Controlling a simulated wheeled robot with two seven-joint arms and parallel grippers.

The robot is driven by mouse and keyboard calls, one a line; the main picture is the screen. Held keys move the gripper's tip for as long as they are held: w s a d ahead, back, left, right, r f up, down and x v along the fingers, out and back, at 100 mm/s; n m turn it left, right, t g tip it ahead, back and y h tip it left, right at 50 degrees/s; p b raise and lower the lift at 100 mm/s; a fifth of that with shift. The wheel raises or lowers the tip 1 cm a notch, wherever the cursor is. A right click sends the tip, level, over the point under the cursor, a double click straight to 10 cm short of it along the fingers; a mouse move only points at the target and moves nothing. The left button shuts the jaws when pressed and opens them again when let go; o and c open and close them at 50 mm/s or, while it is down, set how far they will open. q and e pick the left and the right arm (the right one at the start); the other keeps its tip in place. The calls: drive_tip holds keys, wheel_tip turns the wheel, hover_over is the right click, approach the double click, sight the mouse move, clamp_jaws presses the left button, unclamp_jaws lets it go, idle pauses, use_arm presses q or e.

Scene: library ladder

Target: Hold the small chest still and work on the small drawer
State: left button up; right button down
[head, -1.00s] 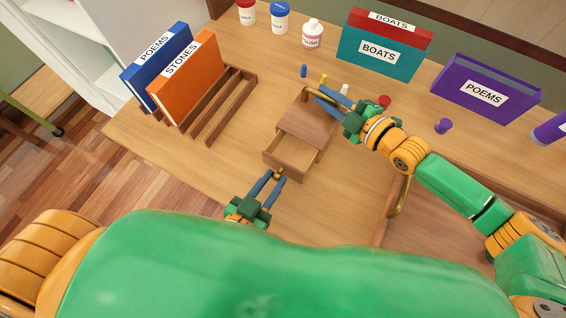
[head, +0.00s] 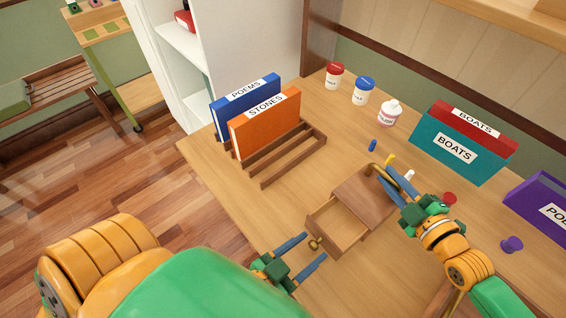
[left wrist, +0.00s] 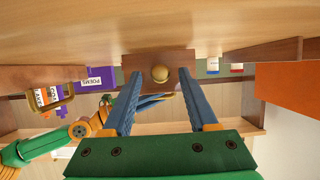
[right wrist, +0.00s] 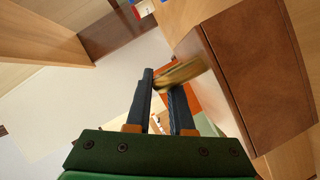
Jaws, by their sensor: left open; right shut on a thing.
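The small wooden chest (head: 367,194) stands on the desk. Its small drawer (head: 338,222) is pulled out, and the inside I see is bare. The drawer's round brass knob (head: 314,243) faces my left gripper (head: 314,247). That gripper is open, with one finger on each side of the knob; the left wrist view shows the knob (left wrist: 160,73) between the spread fingers, apart from both. My right gripper (head: 386,174) is shut on the chest's brass handle (right wrist: 182,72), at the chest's far top side. The chest's side (right wrist: 255,75) fills the right of the right wrist view.
A wooden rack (head: 290,163) holds the blue POEMS and orange STONES books left of the chest. Small coloured pieces lie near the handle. Bare desk lies between rack and chest.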

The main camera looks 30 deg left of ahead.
drive_tip(key=shift+f, duration=0.2)
use_arm(q)
drive_tip(key=v, duration=1.2)
use_arm(e)
drive_tip(key=c, duration=1)
unclamp_jaws()
use_arm(q)
drive_tip(key=shift+w, duration=0.1)
use_arm(e)
drive_tip(key=shift+o, duration=1.4)
drive_tip(key=shift+w, duration=0.1)
